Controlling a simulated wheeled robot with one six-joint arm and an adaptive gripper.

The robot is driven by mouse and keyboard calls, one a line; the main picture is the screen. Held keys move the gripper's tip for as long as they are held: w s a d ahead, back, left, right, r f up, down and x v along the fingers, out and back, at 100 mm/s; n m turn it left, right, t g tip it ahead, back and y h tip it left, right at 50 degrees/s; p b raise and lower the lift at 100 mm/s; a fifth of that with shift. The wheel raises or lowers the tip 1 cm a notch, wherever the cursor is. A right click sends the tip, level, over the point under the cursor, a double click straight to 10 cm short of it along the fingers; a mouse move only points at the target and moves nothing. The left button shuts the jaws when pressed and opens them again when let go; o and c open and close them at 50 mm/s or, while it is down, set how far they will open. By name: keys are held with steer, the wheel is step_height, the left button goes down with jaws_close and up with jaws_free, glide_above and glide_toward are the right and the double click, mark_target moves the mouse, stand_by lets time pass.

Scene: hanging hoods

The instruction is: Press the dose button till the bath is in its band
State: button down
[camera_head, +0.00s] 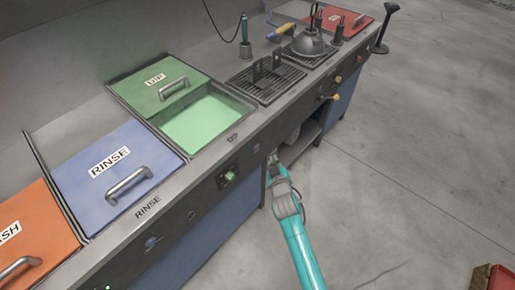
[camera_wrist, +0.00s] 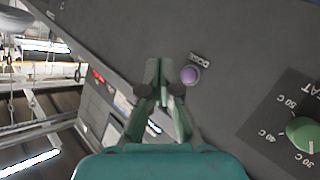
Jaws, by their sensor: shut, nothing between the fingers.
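The dose button is a round purple button (camera_wrist: 190,75) beside a small white label, upside down in the wrist view, on the dark front panel. My gripper (camera_wrist: 160,88) is shut and empty, with its fingertips just left of the button in that view. I cannot tell whether they touch the panel. In the head view my gripper (camera_head: 273,158) is at the counter's front, low and right of the bath. The bath (camera_head: 205,125) holds pale green liquid, and its green lid (camera_head: 157,84) marked DIP covers only the back part. I cannot make out a band or level reading.
A green heat dial (camera_wrist: 302,132) marked in degrees is right of my gripper in the wrist view. Blue RINSE (camera_head: 112,172) and orange (camera_head: 30,235) lids lie left of the bath. A grate (camera_head: 265,80) is to its right. The grey floor on the right is mostly open.

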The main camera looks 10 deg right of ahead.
mark_target(257, 148)
stand_by(0.6)
steer(key=s+d, duration=0.2)
steer(key=s, duration=0.1)
steer(key=shift+d, duration=0.15)
steer(key=w+a, duration=0.5)
steer(key=w, duration=0.2)
stand_by(0.6)
steer(key=shift+w+a, duration=0.15)
steer(key=shift+a, duration=0.05)
stand_by(1.2)
steer(key=shift+w+a, duration=0.15)
steer(key=shift+w, duration=0.1)
